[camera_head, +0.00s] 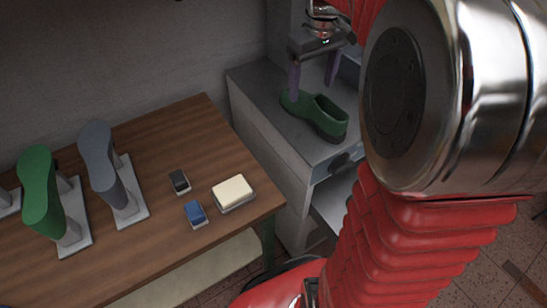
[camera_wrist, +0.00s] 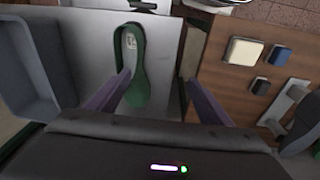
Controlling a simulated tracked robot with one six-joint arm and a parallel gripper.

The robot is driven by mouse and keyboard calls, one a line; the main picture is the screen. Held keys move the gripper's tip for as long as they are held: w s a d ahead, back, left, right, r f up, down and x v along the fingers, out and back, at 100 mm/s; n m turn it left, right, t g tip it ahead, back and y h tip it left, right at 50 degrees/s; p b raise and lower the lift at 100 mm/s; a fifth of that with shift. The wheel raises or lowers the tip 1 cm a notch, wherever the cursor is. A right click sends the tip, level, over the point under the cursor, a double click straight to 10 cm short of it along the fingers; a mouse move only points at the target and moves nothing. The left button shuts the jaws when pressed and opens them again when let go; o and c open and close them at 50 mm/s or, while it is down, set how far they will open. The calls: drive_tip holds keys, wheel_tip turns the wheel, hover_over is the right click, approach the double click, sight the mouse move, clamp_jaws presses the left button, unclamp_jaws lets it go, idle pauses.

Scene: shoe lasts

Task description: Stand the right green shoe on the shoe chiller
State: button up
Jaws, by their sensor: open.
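A green shoe (camera_head: 334,124) stands sole-down on the grey top of the shoe chiller (camera_head: 258,80). In the wrist view the shoe (camera_wrist: 131,88) is seen from above, its opening facing up. My gripper (camera_head: 312,84) is open above the shoe, its two purple fingers apart and holding nothing. In the wrist view the gripper's (camera_wrist: 157,78) left finger overlaps the shoe's edge; I cannot tell if they touch. Another green shoe (camera_head: 40,190) sits sole-up on a stand at the far left of the wooden table.
The wooden table (camera_head: 150,215) stands left of the chiller. It holds a grey shoe last (camera_head: 103,160), a dark block (camera_head: 179,181), a blue block (camera_head: 195,213) and a cream-topped block (camera_head: 233,192). A grey wall (camera_wrist: 30,65) of the machine rises beside the chiller top in the wrist view.

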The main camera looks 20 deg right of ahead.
drive_tip(key=s+a+f+m+t, duration=0.1)
drive_tip(key=s+a+f+t, duration=0.2)
drive_tip(key=s+a, duration=1.3)
drive_tip(key=shift+s+a+t+y, duration=0.3)
drive_tip(key=shift+a+t, duration=0.4)
drive_tip(key=shift+a, duration=0.45)
drive_tip(key=shift+c, duration=0.5)
